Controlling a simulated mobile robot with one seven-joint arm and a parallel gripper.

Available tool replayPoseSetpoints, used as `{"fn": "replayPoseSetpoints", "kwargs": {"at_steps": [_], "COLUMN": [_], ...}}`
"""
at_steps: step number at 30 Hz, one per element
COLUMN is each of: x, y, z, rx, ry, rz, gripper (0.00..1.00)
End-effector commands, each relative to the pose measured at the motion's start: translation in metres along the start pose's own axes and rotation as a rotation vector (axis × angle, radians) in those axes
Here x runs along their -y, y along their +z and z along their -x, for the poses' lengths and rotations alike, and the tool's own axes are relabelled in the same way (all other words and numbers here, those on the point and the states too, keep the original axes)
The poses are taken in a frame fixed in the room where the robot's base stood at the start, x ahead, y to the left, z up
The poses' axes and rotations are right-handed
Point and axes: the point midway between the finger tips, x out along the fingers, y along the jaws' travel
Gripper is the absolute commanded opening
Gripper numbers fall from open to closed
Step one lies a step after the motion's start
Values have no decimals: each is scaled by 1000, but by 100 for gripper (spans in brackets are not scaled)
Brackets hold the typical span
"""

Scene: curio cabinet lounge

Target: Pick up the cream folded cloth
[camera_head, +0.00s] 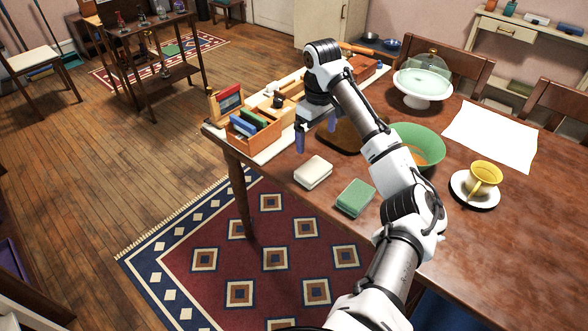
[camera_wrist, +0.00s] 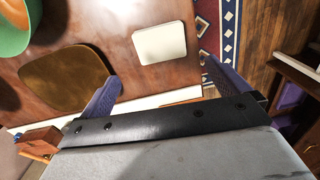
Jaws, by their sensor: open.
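The cream folded cloth (camera_head: 313,172) lies flat on the wooden table near its left edge. It also shows in the wrist view (camera_wrist: 160,43), at the upper middle, beyond my fingertips. My gripper (camera_head: 316,137) is open and empty, with two purple fingers. It is above the table, just behind the cloth and apart from it. In the wrist view its fingers (camera_wrist: 160,82) stand wide apart, with bare table and part of the cloth's side between and beyond them.
A green folded cloth (camera_head: 356,197) lies close to the right. A brown board (camera_wrist: 63,77) is partly hidden by my arm. A green bowl (camera_head: 424,139), a yellow cup (camera_head: 485,174) on a saucer and a wooden box (camera_head: 253,131) with coloured items stand around. The table's left edge is near.

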Motion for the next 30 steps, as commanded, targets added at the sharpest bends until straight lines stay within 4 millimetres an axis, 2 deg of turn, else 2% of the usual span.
{"fn": "replayPoseSetpoints", "kwargs": {"at_steps": [10,19,24,30], "x": [2,2,3,2], "y": [0,1,3,4], "z": [-66,-88,-113,-131], "rx": [0,1,1,2], "ry": [-4,-2,-4,-1], "rz": [3,3,4,4], "gripper": [100,100,100,100]}}
